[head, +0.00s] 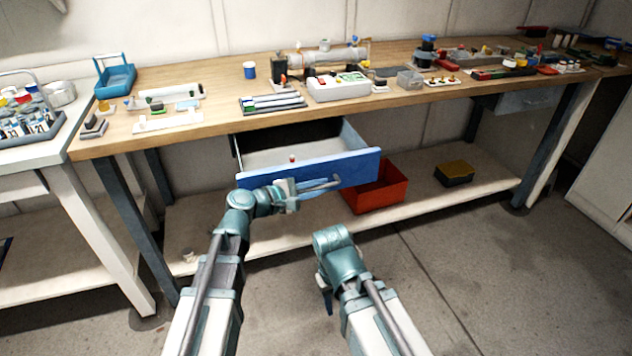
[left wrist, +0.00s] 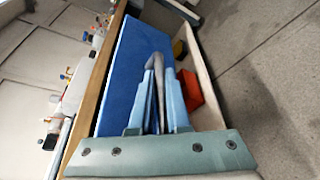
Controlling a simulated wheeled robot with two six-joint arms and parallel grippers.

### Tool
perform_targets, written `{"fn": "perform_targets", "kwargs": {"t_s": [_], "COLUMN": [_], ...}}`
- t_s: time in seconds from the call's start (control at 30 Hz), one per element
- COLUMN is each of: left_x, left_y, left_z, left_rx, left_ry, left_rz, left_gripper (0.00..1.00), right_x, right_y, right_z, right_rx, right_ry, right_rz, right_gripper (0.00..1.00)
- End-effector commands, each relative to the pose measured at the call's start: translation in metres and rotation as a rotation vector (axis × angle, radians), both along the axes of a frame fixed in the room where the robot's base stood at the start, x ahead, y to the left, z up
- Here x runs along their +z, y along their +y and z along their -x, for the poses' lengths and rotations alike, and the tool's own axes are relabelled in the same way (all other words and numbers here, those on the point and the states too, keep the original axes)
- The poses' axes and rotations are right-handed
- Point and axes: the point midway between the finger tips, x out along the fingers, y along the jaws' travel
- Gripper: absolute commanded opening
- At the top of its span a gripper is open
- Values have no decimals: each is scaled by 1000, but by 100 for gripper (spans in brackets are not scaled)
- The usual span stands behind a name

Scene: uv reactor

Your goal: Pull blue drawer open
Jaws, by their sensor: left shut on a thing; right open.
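The blue drawer (head: 362,167) under the wooden bench stands pulled out, and its grey inside shows from above. A small red and white item (head: 292,158) lies in it near the front. My left gripper (head: 290,190) is at the left part of the drawer's bar handle (head: 322,185) and is shut on it. The left wrist view shows the fingers (left wrist: 160,100) around the grey handle (left wrist: 158,75) in front of the blue drawer front (left wrist: 128,70). My right gripper (head: 326,298) is low in front of the bench, away from the drawer; its fingers are mostly hidden behind my arm.
A red bin (head: 388,192) and a dark box with a yellow top (head: 454,172) stand on the lower shelf. The wooden bench top (head: 220,112) carries many small parts. A white table (head: 62,150) stands at the left. The floor in front is clear.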

Motion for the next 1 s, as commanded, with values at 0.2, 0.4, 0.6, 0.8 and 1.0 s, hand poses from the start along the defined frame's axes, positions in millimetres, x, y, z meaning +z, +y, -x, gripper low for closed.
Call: {"fn": "perform_targets", "kwargs": {"t_s": [0.2,0.4,0.6,0.8,1.0], "left_x": [0,0,0,0,5], "left_y": [-1,-1,-1,-1,11], "left_z": [6,5,5,5,15], "left_rx": [2,2,2,1,3], "left_ry": [-1,0,0,0,0], "left_rz": [-1,0,0,0,1], "left_gripper": [0,0,27,27,27], "right_x": [0,0,0,0,5], "right_y": [0,0,0,0,0], "right_z": [0,0,0,0,0], "right_rx": [0,0,0,0,0], "right_ry": [0,0,0,0,0], "right_rz": [0,0,0,0,0], "right_gripper": [50,50,50,50,50]}}
